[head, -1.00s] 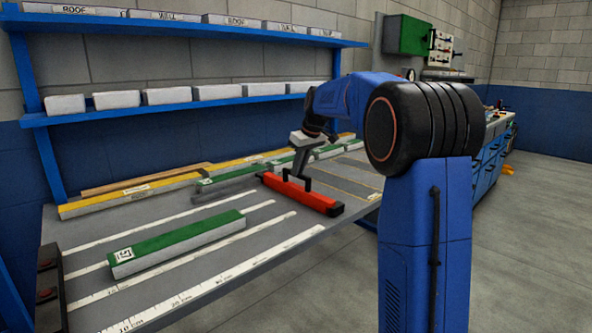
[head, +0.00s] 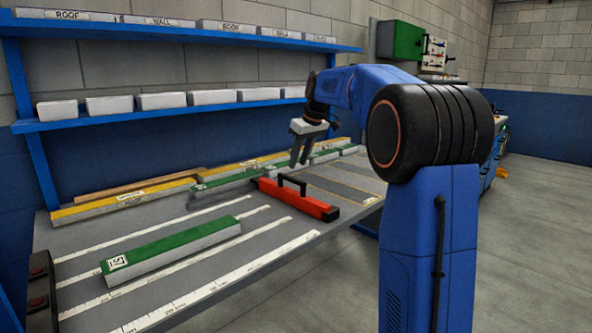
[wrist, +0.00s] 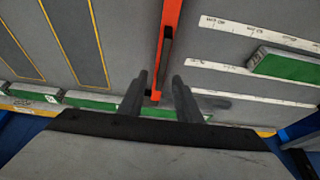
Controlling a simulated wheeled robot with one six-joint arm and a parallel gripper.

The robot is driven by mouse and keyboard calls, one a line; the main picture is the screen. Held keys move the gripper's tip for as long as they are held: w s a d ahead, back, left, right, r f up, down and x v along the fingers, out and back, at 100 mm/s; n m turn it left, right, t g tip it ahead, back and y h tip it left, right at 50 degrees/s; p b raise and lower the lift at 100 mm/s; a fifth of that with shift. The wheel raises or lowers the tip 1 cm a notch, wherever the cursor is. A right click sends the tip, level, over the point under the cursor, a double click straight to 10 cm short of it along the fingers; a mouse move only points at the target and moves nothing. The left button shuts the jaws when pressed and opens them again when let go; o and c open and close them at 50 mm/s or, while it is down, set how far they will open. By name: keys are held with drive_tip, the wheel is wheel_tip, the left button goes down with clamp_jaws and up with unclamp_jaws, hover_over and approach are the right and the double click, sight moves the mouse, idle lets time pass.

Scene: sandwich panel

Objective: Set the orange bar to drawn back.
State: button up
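The orange bar (head: 316,207) lies across the grey table, with a black handle (head: 291,179) standing on top of it. In the wrist view the orange bar (wrist: 171,22) runs from the top edge down to between my fingers, and its dark handle (wrist: 166,48) shows edge-on. My gripper (head: 299,164) is raised above the bar's far end, with a visible gap over the handle. Its two fingers are apart with nothing held between them; they also show spread in the wrist view (wrist: 159,80).
A green-topped block (head: 170,246) lies at the table's front left. A yellow-topped rail (head: 125,198) and green strips run along the back. White ruler strips (head: 215,282) cross the left part. Blue shelves (head: 170,117) with white blocks stand behind.

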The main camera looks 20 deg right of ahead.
drive_tip(key=v, duration=1.1)
drive_tip(key=shift+d+r, duration=0.1)
drive_tip(key=s+a+f+m, duration=0.1)
drive_tip(key=s+a+f, duration=0.25)
drive_tip(key=s, duration=0.35)
drive_tip(key=s+a+f, duration=0.3)
drive_tip(key=s+a, duration=0.1)
drive_tip(key=s, duration=0.3)
drive_tip(key=s+a+f+m, duration=0.1)
drive_tip(key=s+a+f, duration=0.2)
drive_tip(key=s, duration=0.3)
drive_tip(key=s+a+f, duration=0.2)
drive_tip(key=s+f, duration=0.8)
drive_tip(key=s, duration=0.1)
drive_tip(key=s+a+f+m+h, duration=0.1)
drive_tip(key=s+a+f, duration=0.1)
drive_tip(key=s+f, duration=0.9)
drive_tip(key=shift+s+a+m, duration=0.2)
drive_tip(key=shift+a+m, duration=0.05)
drive_tip(key=shift+m, duration=0.05)
